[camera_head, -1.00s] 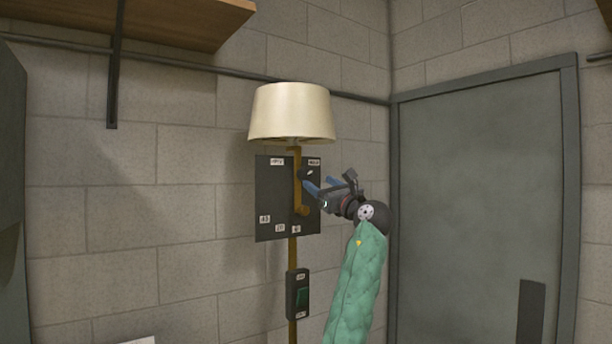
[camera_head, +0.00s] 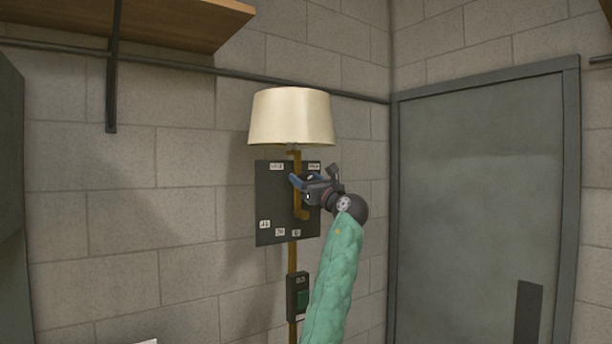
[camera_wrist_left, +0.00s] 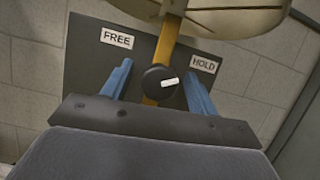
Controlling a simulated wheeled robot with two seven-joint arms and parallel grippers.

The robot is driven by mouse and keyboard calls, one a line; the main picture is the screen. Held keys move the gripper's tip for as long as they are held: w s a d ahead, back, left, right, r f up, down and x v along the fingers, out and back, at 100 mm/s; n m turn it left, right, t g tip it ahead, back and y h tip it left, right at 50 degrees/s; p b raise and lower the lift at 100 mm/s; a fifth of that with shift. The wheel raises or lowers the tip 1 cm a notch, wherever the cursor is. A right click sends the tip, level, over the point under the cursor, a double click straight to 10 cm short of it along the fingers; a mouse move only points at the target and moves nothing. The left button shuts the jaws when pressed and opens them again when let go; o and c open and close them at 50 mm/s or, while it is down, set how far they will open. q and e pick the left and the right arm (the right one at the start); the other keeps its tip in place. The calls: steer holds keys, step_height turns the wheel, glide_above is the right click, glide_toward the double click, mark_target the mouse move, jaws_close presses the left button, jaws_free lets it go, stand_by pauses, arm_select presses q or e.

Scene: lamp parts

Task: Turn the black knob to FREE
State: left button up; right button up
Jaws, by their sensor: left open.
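The black knob (camera_wrist_left: 155,84) sits on the brass lamp stem in front of a dark panel (camera_head: 272,205). Its white pointer is turned to the right, roughly toward the HOLD label (camera_wrist_left: 204,65). The FREE label (camera_wrist_left: 117,38) is at upper left in the left wrist view. My left gripper (camera_head: 301,178) is open at the panel. In the left wrist view its blue fingers (camera_wrist_left: 157,72) stand on either side of the knob, with gaps showing. In the head view the gripper largely hides the knob. My right gripper is out of view.
The cream lampshade (camera_head: 291,118) is just above the gripper. A wooden shelf (camera_head: 190,22) is at upper left, and a grey door (camera_head: 480,200) is at right.

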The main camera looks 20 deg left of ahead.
arm_select(q)
steer(key=shift+w+a, duration=0.1)
steer(key=shift+w, duration=0.05)
steer(key=c, duration=1)
